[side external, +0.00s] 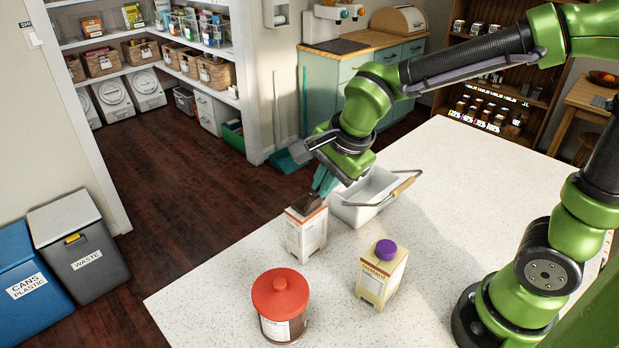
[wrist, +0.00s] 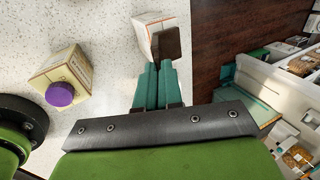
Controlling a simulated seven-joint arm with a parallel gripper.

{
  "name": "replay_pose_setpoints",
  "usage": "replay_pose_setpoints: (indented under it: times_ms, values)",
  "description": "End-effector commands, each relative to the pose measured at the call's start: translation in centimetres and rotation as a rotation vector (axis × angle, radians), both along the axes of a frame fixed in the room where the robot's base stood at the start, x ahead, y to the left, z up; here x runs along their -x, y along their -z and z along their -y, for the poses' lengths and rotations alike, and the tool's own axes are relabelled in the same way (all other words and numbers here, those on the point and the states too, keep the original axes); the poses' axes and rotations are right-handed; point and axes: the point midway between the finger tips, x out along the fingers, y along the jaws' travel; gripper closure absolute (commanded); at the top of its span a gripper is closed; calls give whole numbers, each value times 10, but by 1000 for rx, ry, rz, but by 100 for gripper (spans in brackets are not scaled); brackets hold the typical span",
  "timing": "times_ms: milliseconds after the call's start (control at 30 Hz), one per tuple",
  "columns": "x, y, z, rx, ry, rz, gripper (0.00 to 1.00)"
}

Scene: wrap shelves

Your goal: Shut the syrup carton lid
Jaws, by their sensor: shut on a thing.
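A white carton with an orange edge and a brown lid (side external: 292,238) stands upright on the counter. I take it as the syrup carton; its label is too small to read. Its brown lid (side external: 307,204) sits at the top and looks tilted. My gripper (side external: 318,192), with teal fingers, reaches down to the lid and is shut on it. In the wrist view the gripper (wrist: 158,66) has its fingertips close together at the brown lid (wrist: 168,43), with the carton (wrist: 146,34) partly hidden behind it. How far the lid is closed cannot be told.
A cream carton with a purple cap (side external: 377,280) stands to the right. A red-lidded jar (side external: 283,325) is nearer the front. A white basket with a handle (side external: 350,208) stands close behind the syrup carton. The right part of the counter (side external: 450,190) is clear.

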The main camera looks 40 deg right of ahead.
Motion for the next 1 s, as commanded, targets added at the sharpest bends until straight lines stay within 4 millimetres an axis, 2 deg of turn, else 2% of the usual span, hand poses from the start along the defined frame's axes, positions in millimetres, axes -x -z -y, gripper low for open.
replay_pose_setpoints:
  times_ms: [267,433,1000]
  values:
    - [-3,-1,0,-1,1,-35,100]
    - [-10,-3,0,2,1,-119,100]
    - [-49,0,-2,13,-1,-633,100]
